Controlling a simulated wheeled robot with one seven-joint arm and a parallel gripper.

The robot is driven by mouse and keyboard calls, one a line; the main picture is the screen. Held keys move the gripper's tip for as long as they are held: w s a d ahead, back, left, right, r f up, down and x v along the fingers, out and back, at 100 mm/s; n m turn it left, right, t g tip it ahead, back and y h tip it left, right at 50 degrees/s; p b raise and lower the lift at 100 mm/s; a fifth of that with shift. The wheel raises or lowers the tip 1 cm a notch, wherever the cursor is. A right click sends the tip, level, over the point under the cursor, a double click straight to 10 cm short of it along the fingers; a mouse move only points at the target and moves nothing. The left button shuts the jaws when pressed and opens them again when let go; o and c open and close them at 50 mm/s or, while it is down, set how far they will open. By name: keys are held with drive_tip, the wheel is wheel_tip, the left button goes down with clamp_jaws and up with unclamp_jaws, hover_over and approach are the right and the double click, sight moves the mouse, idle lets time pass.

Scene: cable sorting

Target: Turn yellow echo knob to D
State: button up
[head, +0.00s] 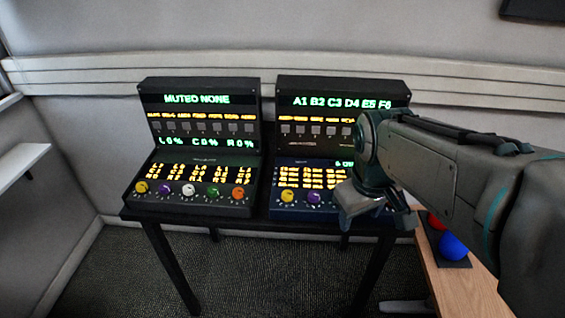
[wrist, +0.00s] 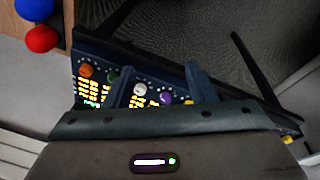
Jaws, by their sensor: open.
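Two control consoles stand side by side on a dark table. The left console (head: 193,178) has a yellow knob (head: 141,187) at the left end of its row. The right console (head: 272,210) has a yellow knob (head: 288,196) at its left end, with a purple knob (head: 313,199) beside it. Labels are too small to tell which is echo, and pointer settings are unreadable. My gripper (head: 374,212) is open and empty, over the right part of the right console, hiding its other knobs. In the wrist view, a finger partly covers the right console's yellow knob (wrist: 187,101).
The wrist view shows the right console's white knob (wrist: 139,89), green knob (wrist: 112,75) and orange knob (wrist: 86,70). A wall stands behind the consoles.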

drive_tip(key=w+a+r+n+g, duration=0.2)
drive_tip(key=w+a+n, duration=0.6)
drive_tip(key=w+n, duration=0.35)
drive_tip(key=n, duration=0.9)
approach(287, 193)
drive_tip(key=shift+g, duration=0.3)
wheel_tip(287, 193, down, 9)
drive_tip(key=shift+w+d+r, duration=0.1)
drive_tip(key=shift+w+d, duration=0.05)
drive_tip(key=shift+w, duration=0.05)
drive_tip(key=c, duration=1)
